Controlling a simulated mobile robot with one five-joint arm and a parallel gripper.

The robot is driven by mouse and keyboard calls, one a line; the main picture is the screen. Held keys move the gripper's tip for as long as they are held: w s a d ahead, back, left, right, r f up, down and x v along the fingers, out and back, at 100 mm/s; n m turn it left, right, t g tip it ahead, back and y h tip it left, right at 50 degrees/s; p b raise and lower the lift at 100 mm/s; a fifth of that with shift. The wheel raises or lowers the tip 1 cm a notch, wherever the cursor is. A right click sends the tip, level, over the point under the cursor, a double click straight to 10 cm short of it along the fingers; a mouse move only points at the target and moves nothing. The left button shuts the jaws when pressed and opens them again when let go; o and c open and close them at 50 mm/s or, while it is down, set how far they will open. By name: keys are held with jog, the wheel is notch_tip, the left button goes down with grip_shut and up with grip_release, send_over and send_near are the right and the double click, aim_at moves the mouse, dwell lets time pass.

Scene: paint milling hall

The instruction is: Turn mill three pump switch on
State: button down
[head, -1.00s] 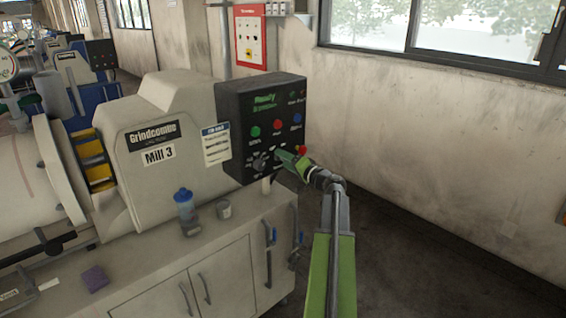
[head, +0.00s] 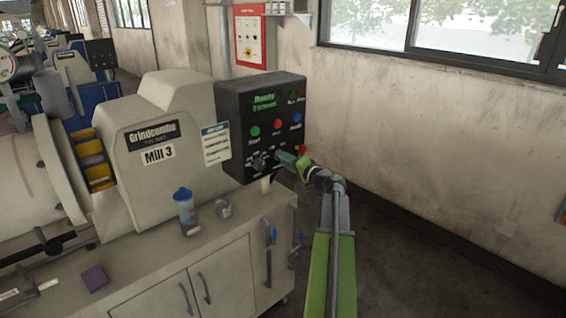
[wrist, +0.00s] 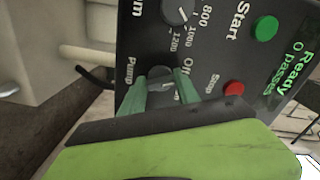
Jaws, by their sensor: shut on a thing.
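The black control panel (head: 235,105) of mill 3 (head: 150,140) hangs at its right end in the head view; it also fills the wrist view (wrist: 205,45). My gripper (head: 279,157) is at the panel's lower right, its green fingers against the panel face. In the wrist view my gripper (wrist: 162,88) is shut on the pump switch (wrist: 160,76), with a finger on either side.
The speed dial (wrist: 178,10), green start button (wrist: 265,28) and red stop button (wrist: 234,88) are close by. The display (wrist: 290,77) reads "Ready". A red emergency button (head: 301,150) is just right of my fingers. A blue-capped bottle (head: 185,208) stands on the bench below.

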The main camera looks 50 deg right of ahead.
jog(key=m, duration=1)
jog(key=shift+d+r+m, duration=0.2)
jog(key=shift+r+m, duration=0.05)
jog(key=shift+m, duration=0.15)
dwell(0.4)
jog(key=c, duration=0.9)
grip_release()
jog(key=shift+f, duration=0.1)
jog(key=shift+a, duration=0.1)
jog(key=shift+s, duration=0.1)
jog(key=s, duration=1.1)
jog(key=s+a, duration=0.1)
jog(key=s, duration=0.5)
jog(key=shift+s+a, duration=0.1)
jog(key=shift+s, duration=0.05)
